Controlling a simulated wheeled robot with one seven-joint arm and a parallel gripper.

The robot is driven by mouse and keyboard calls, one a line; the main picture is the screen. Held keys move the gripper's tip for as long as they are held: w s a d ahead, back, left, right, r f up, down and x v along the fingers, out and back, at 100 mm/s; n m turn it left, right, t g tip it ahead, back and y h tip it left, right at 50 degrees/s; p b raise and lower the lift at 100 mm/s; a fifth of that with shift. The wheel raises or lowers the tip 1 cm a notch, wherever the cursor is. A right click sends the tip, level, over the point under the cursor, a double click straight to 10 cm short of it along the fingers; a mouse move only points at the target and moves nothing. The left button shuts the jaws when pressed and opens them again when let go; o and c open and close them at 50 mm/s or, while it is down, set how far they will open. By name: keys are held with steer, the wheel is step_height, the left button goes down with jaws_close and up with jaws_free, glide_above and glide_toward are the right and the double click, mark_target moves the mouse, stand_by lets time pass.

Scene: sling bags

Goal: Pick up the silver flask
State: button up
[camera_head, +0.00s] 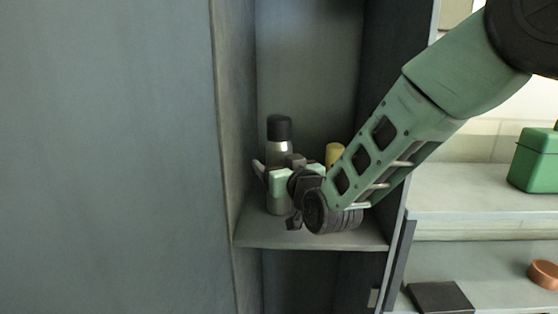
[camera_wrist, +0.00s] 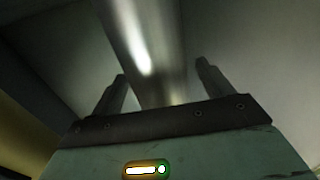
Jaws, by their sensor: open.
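The silver flask (camera_head: 279,149) with a black cap stands upright on the cabinet shelf, near the left wall. My gripper (camera_head: 276,163) is in front of it at mid-height and hides part of its body. In the wrist view the flask (camera_wrist: 138,40) is a shiny metal column seen between the two fingers of my gripper (camera_wrist: 160,72). The fingers are apart, one on each side of the flask, with a gap visible on the right side. I cannot tell whether either finger touches it.
A yellow object (camera_head: 333,153) stands right of the flask, partly behind my arm. The shelf (camera_head: 338,240) sits between close cabinet walls. On shelves to the right are a green box (camera_head: 535,160), a copper bowl (camera_head: 544,274) and a dark flat item (camera_head: 440,297).

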steer(key=shift+w, duration=0.15)
steer(key=c, duration=1.4)
steer(key=shift+o, duration=0.2)
steer(key=shift+a, duration=0.1)
steer(key=shift+r, duration=0.1)
